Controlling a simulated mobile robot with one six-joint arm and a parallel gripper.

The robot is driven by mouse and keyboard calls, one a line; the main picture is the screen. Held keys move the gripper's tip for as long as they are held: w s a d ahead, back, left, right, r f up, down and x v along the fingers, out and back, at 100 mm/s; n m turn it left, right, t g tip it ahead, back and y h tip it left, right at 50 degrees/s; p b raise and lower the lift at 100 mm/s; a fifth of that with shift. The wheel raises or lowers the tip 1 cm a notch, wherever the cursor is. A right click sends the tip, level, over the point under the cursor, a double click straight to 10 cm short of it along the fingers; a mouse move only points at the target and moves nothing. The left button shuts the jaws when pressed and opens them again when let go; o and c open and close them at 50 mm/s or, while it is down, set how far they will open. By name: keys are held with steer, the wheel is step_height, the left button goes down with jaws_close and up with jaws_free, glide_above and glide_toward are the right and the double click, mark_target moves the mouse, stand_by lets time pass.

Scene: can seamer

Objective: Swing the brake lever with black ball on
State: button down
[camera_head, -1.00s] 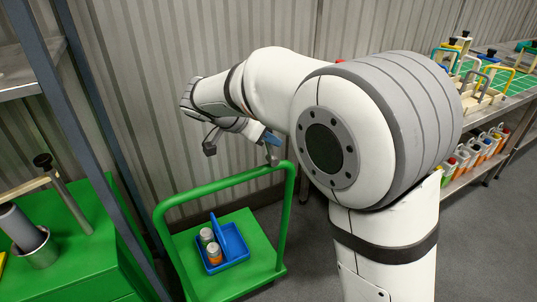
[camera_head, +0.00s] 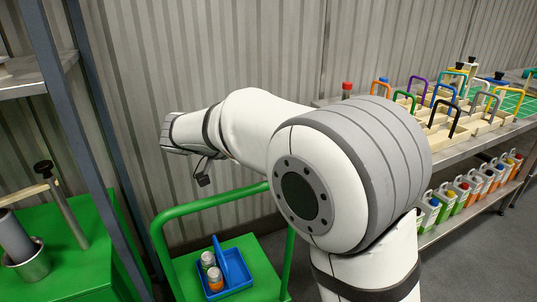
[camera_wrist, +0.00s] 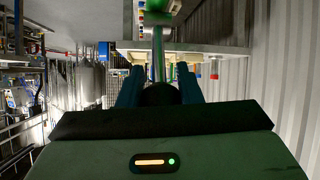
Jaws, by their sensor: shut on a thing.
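In the head view my arm reaches left above the green trolley (camera_head: 215,202), and my fingertips are hidden there. A separate grey rod with a black knob (camera_head: 42,166) leans over the green cabinet (camera_head: 85,250) at the left, apart from my arm.
A blue caddy (camera_head: 238,283) with two small jars stands on the trolley. A blue-grey upright post (camera_head: 98,150) stands between the cabinet and my arm. A bench (camera_head: 450,143) with coloured handles and bottles below is at the right. A corrugated wall (camera_head: 250,50) closes the back.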

steer(key=c, duration=1.3)
jaws_free()
steer(key=shift+w+f, duration=0.1)
steer(key=shift+f, duration=0.2)
steer(key=shift+o, duration=1.4)
steer(key=shift+r, duration=0.15)
steer(key=p+v, duration=0.1)
steer(key=v, duration=0.7)
